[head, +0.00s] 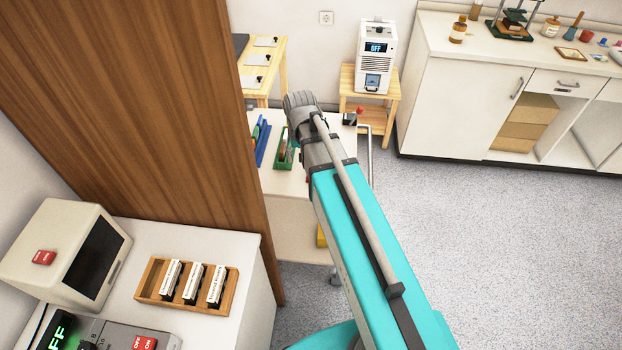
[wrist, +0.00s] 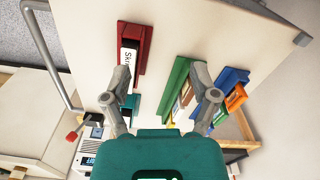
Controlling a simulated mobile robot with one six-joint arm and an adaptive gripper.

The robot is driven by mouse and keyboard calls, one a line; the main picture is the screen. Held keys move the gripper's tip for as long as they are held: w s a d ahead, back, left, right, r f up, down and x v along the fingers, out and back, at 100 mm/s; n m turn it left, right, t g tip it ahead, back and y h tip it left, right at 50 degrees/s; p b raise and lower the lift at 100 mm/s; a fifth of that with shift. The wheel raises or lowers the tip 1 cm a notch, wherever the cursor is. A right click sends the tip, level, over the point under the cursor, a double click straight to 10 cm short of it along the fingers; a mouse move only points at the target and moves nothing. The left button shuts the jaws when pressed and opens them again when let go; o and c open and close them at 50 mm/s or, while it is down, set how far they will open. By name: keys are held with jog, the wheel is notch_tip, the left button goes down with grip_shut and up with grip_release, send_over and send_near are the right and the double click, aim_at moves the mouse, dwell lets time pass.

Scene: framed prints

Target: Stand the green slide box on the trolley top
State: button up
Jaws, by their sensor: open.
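On the white trolley top (head: 285,182), a long green holder or box (head: 285,155) stands beside a blue one (head: 262,143) in the head view. In the wrist view the green piece (wrist: 178,82) lies just inside my right finger, with something brown and yellow along it. I cannot tell which green part is the slide box. My gripper (wrist: 161,82) is open over the trolley top (wrist: 165,40), with nothing between its fingers. A red holder (wrist: 131,50) with a white-labelled piece is by the left finger. My wrist hides part of the trolley in the head view.
The blue holder (wrist: 225,85) with an orange piece is at right in the wrist view. A tall wooden panel (head: 150,110) stands left of the trolley. A grey rail (wrist: 45,55) edges the trolley. Bare trolley top lies beyond the holders.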

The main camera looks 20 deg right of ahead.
jog(key=s+n, duration=0.1)
jog(key=s, duration=0.8)
jog(key=shift+s, duration=0.25)
jog(key=shift+d, duration=0.1)
jog(key=shift+r, duration=0.2)
dwell(0.6)
